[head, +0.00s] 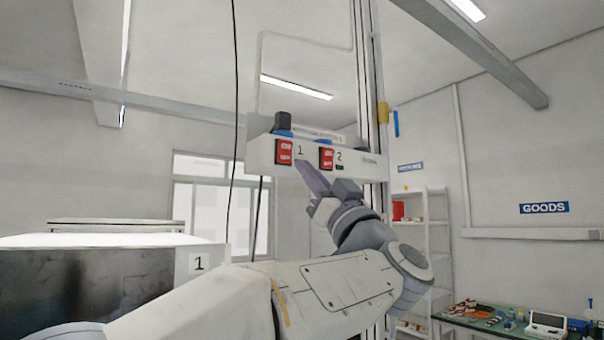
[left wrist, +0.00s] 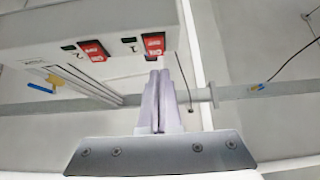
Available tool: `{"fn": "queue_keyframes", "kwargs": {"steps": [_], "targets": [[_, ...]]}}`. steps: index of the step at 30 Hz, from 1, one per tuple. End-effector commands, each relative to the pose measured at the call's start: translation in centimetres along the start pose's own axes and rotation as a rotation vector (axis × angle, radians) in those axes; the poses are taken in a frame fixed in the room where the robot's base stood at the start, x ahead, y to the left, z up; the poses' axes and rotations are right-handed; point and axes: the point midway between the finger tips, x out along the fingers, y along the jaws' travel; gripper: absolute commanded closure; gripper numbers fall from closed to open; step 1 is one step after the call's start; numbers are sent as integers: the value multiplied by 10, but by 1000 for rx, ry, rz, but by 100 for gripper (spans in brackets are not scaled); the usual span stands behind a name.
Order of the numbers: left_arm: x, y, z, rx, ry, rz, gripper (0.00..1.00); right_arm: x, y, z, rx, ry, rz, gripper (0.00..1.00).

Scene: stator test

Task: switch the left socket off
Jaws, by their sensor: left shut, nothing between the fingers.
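The white socket box (head: 320,160) hangs high in front of me with two red rocker switches. The left switch (head: 284,151), beside the number 1, also shows in the left wrist view (left wrist: 153,43), where it is the right-hand one. The other switch (head: 326,158) is beside the number 2. The lettering on both is too small to read surely. My left gripper (head: 301,165) is shut and empty, its fingertips just right of and below the left switch. In the left wrist view the fingertips (left wrist: 158,76) reach close to that switch; I cannot tell whether they touch.
Dark and blue plugs (head: 284,122) stand on top of the socket box. A dark cable and vertical poles run near it. A machine with a 1 label (head: 199,263) stands at left. A green workbench (head: 480,319) with small parts is at lower right, beside a white shelf (head: 432,235).

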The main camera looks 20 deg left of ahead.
Motion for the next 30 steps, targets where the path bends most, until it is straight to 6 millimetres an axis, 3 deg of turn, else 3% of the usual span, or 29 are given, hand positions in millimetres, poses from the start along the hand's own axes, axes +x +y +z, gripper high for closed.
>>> {"fn": "queue_keyframes", "kwargs": {"steps": [1, 3, 10, 30], "targets": [[-20, 4, 9, -2, -1, 9, 100, 16, 1, 1, 0, -1, 0, 50], [-35, 5, 11, -5, -1, 11, 100, 24, 2, 1, -1, -1, 0, 50], [-66, 5, 15, -5, -1, 10, 100, 39, 3, 2, -1, -1, 0, 50], [-71, 4, 16, -2, 0, 8, 100, 40, 3, 2, -1, -1, 0, 50]]}}
